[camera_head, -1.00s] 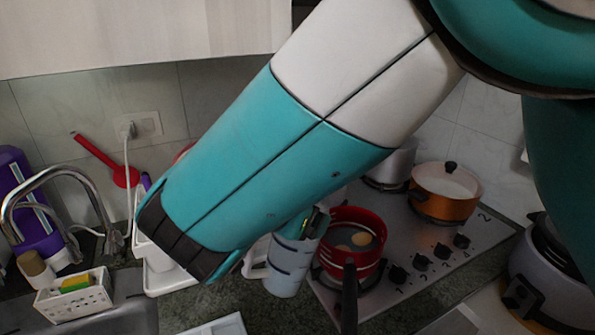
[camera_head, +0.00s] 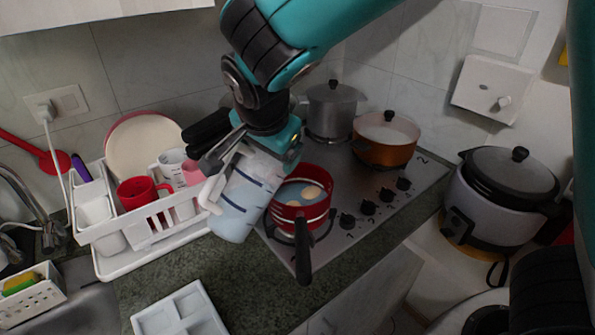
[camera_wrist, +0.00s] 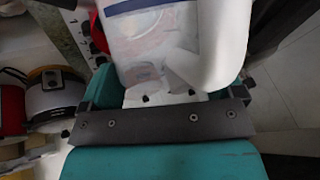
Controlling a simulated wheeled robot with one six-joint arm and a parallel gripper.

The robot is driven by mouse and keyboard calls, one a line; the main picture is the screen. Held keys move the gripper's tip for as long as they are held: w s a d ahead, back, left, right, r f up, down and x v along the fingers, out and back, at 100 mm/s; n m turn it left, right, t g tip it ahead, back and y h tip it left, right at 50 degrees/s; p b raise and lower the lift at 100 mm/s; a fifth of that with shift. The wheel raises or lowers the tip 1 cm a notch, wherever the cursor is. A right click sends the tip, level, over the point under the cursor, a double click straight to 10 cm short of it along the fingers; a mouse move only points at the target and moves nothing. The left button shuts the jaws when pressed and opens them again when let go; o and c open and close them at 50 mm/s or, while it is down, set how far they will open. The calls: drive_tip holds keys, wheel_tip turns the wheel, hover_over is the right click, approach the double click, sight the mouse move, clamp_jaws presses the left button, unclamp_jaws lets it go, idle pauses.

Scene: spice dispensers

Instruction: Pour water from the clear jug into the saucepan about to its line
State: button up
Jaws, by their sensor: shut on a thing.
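The clear jug (camera_head: 238,208), bluish with dark marking lines and a white handle, is in my gripper (camera_head: 240,158). It leans with its top to the right, beside the left edge of the red saucepan (camera_head: 303,212). My gripper is shut on the jug near its upper part. The saucepan sits on the hob, with two brown eggs (camera_head: 311,192) in bluish water.
An orange pot (camera_head: 385,150) and a grey pot (camera_head: 332,108) stand behind the saucepan. A white dish rack (camera_head: 150,225) with plate and cups is left of the jug. A rice cooker (camera_head: 497,205) stands right. The saucepan's black handle (camera_head: 303,255) points forward.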

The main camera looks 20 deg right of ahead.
drive_tip(key=shift+w+d+r+m+g+y+p, duration=0.2)
drive_tip(key=shift+d+r+g+y, duration=0.25)
drive_tip(key=shift+y, duration=0.35)
drive_tip(key=shift+w+d+r+m+g+y+p, duration=0.1)
drive_tip(key=shift+w+d+r+g+y+p, duration=0.2)
drive_tip(key=shift+d+y, duration=0.35)
idle(5.2)
